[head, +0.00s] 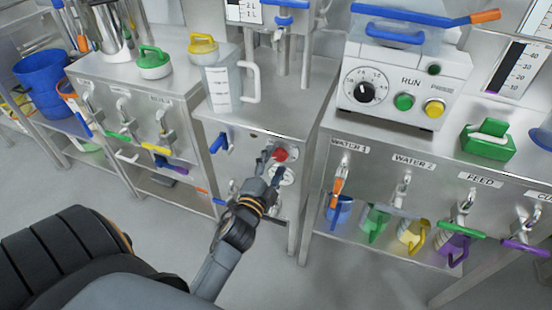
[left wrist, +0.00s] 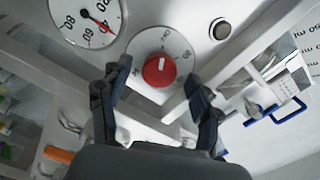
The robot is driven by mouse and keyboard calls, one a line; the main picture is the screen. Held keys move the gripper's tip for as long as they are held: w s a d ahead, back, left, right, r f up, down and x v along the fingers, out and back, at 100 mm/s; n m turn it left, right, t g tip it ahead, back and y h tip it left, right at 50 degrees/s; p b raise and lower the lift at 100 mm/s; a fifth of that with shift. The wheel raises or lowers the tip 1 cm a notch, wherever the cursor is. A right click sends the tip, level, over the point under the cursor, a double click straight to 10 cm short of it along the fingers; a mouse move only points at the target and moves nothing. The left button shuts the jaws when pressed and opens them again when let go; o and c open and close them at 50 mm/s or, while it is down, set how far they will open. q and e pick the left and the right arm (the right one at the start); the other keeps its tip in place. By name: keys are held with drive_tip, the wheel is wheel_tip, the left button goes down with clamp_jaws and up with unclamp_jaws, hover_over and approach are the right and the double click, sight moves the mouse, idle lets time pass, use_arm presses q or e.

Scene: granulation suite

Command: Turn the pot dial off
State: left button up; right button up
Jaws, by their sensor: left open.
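The pot dial is a red round knob (left wrist: 159,71) with a white pointer line on a pale scale plate, on the front panel of a steel cabinet. In the left wrist view the pointer line points roughly upward; the scale marks are too small to read surely. The red knob also shows in the head view (head: 280,155). My left gripper (head: 271,163) is open in front of the panel. In the left wrist view its fingers (left wrist: 158,78) stand one on each side of the knob, with gaps visible. Whether they touch it I cannot tell. My right gripper is not in view.
A round gauge with a red needle (left wrist: 88,20) and a small dark button (left wrist: 220,29) flank the dial. Taps with coloured handles line neighbouring benches.

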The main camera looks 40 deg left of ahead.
use_arm(q)
drive_tip(key=v, duration=0.5)
drive_tip(key=shift+s+d, duration=0.1)
drive_tip(key=shift+s, duration=0.2)
